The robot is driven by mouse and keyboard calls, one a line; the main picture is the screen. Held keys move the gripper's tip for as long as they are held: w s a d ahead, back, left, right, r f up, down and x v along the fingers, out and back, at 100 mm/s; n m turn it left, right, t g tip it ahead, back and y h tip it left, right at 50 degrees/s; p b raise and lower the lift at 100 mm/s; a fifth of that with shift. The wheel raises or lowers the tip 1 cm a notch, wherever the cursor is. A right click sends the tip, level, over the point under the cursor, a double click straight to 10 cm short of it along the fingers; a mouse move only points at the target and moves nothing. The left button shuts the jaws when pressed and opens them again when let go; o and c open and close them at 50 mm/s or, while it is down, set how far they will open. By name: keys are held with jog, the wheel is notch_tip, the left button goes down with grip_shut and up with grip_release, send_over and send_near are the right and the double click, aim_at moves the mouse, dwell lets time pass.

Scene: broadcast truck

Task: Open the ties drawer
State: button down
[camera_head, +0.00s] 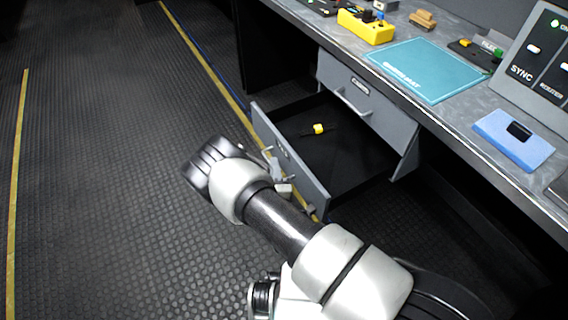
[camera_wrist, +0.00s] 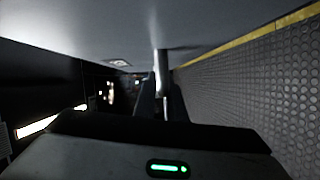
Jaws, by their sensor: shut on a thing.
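The lower grey drawer (camera_head: 264,125) under the desk is pulled well out, and its black inside shows. A small yellow thing with dark ends (camera_head: 318,129) lies in it. My gripper (camera_head: 281,183) is at the outer face of this drawer, shut on its handle; my arm partly hides the grip. In the wrist view the drawer's grey front (camera_wrist: 70,25) fills the top, with a small label too small to read. The pale handle (camera_wrist: 162,70) shows ahead of my gripper there.
A shut upper drawer (camera_head: 368,104) with a bar handle sits above. The desk holds a teal mat (camera_head: 426,69), a yellow box (camera_head: 366,27), a blue pad (camera_head: 513,139) and a control panel (camera_head: 535,65). Black ridged floor (camera_head: 110,150) at left is clear.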

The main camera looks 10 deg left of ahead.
jog(key=shift+s+a, duration=0.15)
jog(key=shift+s, duration=0.05)
jog(key=c, duration=1.8)
grip_release()
jog(key=p+v, duration=0.3)
jog(key=v, duration=1.4)
jog(key=shift+s+f, duration=0.1)
jog(key=shift+s, duration=0.1)
